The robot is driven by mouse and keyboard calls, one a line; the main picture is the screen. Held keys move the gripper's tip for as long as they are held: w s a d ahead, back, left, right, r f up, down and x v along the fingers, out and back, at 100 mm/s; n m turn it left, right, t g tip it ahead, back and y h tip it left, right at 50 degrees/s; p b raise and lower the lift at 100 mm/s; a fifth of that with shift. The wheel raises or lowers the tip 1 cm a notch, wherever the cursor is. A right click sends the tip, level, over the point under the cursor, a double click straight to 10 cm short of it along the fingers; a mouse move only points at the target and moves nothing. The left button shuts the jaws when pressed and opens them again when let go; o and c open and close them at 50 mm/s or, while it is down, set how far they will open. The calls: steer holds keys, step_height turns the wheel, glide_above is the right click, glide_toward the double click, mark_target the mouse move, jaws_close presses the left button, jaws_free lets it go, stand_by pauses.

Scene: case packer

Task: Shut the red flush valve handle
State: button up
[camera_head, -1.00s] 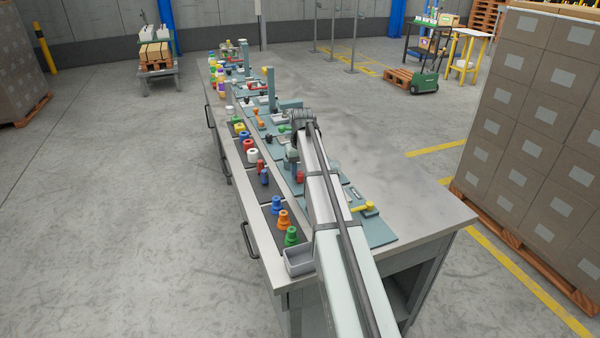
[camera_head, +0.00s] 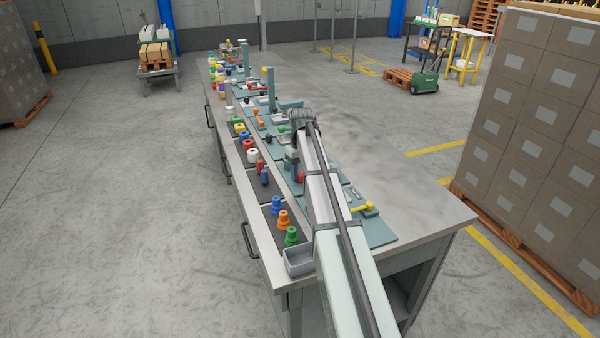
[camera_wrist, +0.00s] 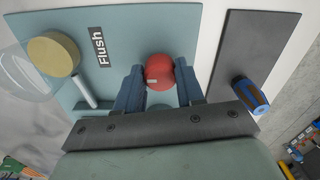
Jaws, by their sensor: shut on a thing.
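The red flush valve handle (camera_wrist: 159,68) shows as a rounded red end on a blue-green panel (camera_wrist: 120,22) labelled "Flush" in the wrist view. My gripper (camera_wrist: 160,84) has its two dark blue fingers on either side of the handle and is shut on it. The lower part of the handle is hidden between the fingers. In the head view a small red part of the handle (camera_head: 301,176) shows beside my gripper (camera_head: 292,164), partly covered by my arm. The handle's exact angle is unclear.
In the wrist view a tan round knob (camera_wrist: 53,54) and a pale rod (camera_wrist: 86,91) are on the left. The bench's right side (camera_head: 400,180) is clear.

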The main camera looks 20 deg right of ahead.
mark_target(301, 172)
steer(key=o, duration=1)
steer(key=shift+o, duration=0.2)
step_height(301, 172, up, 14)
steer(key=shift+d, duration=0.2)
steer(key=shift+f, duration=0.15)
